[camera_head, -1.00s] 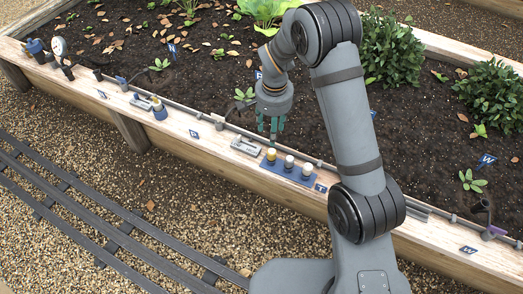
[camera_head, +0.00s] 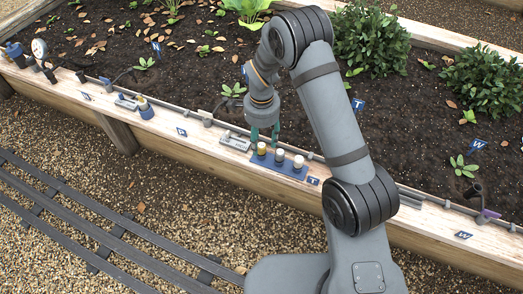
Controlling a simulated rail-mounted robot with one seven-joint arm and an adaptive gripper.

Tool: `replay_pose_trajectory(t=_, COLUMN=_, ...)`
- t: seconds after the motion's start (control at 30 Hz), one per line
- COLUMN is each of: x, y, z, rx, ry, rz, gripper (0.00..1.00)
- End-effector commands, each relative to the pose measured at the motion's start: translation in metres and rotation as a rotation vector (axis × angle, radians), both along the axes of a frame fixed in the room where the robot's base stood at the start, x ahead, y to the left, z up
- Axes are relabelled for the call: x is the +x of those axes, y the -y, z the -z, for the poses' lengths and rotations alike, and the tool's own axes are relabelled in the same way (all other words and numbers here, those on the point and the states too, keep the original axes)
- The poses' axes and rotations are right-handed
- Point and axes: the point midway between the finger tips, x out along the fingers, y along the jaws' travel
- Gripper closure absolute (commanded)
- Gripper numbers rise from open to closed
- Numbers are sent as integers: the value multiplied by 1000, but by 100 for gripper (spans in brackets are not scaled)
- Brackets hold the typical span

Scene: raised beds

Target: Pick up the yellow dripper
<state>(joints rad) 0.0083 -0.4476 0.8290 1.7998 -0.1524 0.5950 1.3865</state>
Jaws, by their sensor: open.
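The yellow dripper (camera_head: 261,147) stands upright at the left end of a small blue holder (camera_head: 284,171) on the bed's wooden ledge. A grey dripper (camera_head: 280,155) and a white-topped dripper (camera_head: 298,161) stand to its right in the same holder. My gripper (camera_head: 265,140) points down with its green fingers apart. The fingertips are just above or beside the yellow dripper's top, one towards its left and one towards its right. I cannot tell whether they touch it. Nothing shows between the fingers but the dripper's area.
A grey metal tool or plate (camera_head: 236,141) lies just left of the holder. A dark pipe (camera_head: 180,121) runs along the ledge behind it. Dark soil with plants lies behind; the rails lie in front.

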Motion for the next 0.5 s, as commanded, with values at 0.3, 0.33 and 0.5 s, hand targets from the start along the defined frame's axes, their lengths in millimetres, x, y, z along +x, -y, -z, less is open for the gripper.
replay_pose_trajectory(t=0.3, x=0, y=0, z=29, rx=0, ry=1, rz=-1, gripper=54)
replay_pose_trajectory(t=0.33, x=0, y=0, z=28, rx=0, ry=1, rz=-1, gripper=54)
replay_pose_trajectory(t=0.5, x=0, y=0, z=28, rx=0, ry=1, rz=-2, gripper=56)
